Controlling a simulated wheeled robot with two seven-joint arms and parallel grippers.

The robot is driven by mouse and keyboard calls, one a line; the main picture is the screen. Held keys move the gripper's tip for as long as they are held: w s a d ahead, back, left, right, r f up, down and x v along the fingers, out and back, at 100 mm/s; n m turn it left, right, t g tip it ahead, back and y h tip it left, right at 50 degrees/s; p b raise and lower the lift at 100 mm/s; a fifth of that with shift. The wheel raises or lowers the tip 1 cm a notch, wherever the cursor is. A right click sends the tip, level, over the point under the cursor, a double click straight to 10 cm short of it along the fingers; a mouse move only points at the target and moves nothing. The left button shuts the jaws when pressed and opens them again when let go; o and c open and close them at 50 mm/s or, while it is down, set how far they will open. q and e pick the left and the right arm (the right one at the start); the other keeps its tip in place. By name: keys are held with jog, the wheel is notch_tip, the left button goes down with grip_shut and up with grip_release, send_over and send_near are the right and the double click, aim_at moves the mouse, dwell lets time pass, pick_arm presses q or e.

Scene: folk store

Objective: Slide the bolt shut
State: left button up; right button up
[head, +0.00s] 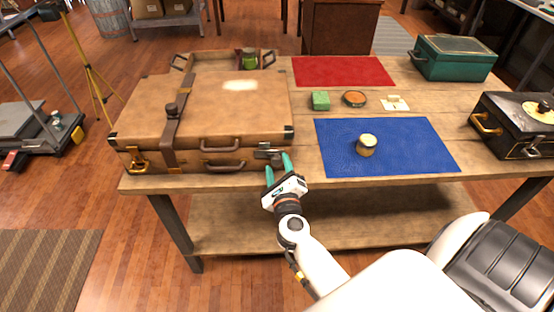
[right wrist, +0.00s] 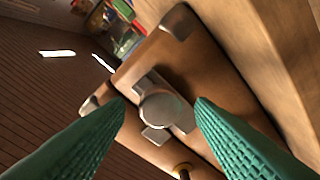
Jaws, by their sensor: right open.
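A large tan leather suitcase (head: 205,105) lies closed on the wooden table. A grey metal bolt (head: 268,152) with a round knob sits on its front face near the right corner. In the right wrist view the bolt (right wrist: 162,108) shows close up, its knob between my two teal fingers. My right gripper (head: 278,166) is open at the suitcase's front right corner; its fingers (right wrist: 160,104) stand on either side of the knob, with gaps visible. I cannot tell how far along the bolt sits. My left gripper is not in view.
A strap (head: 172,120) and handle (head: 221,147) are on the suitcase. The table's front edge runs below.

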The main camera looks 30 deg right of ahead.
jog(key=shift+x, duration=1.15)
jog(key=shift+a, duration=0.1)
grip_shut()
